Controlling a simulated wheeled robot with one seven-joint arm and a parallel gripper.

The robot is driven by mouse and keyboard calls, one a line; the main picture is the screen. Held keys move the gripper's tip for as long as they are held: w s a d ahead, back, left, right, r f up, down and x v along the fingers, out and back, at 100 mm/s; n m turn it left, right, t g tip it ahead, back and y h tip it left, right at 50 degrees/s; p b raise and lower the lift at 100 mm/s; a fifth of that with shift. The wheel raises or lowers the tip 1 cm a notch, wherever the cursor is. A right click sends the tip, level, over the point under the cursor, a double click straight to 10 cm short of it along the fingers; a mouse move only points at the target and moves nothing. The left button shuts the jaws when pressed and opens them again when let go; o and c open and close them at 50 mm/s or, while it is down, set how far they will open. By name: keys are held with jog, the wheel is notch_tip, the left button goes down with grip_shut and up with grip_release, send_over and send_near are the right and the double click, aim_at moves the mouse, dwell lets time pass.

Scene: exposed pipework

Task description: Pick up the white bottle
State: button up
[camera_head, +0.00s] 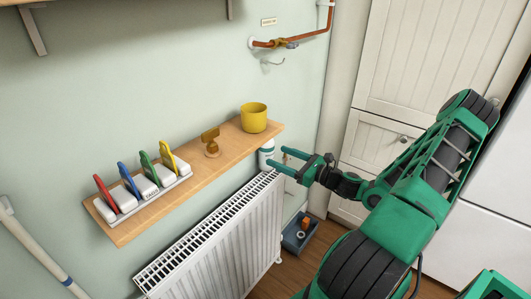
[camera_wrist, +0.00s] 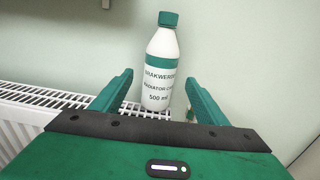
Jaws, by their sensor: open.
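The white bottle (camera_wrist: 159,68) has a green cap and a green label band with dark lettering. It stands upright at the end of the radiator top in the wrist view, between and beyond the two fingertips. In the head view the bottle (camera_head: 266,152) shows just below the shelf's right end, partly hidden by the shelf. My gripper (camera_head: 283,161) is open, with its green fingers pointing at the bottle from the right. In the wrist view my gripper (camera_wrist: 158,92) has its fingers spread to either side of the bottle's lower part, and nothing is held.
The white radiator (camera_head: 225,245) runs below a wooden shelf (camera_head: 228,148). The shelf carries a yellow mug (camera_head: 254,117), a brass fitting (camera_head: 210,143) and a rack of coloured-handled items (camera_head: 140,187). A blue-grey box (camera_head: 298,236) is on the floor. Cupboards (camera_head: 430,60) stand behind my arm.

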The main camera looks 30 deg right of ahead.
aim_at(273, 153)
jog(key=x, duration=0.5)
jog(key=shift+w, duration=0.1)
grip_shut()
jog(key=shift+r, duration=0.1)
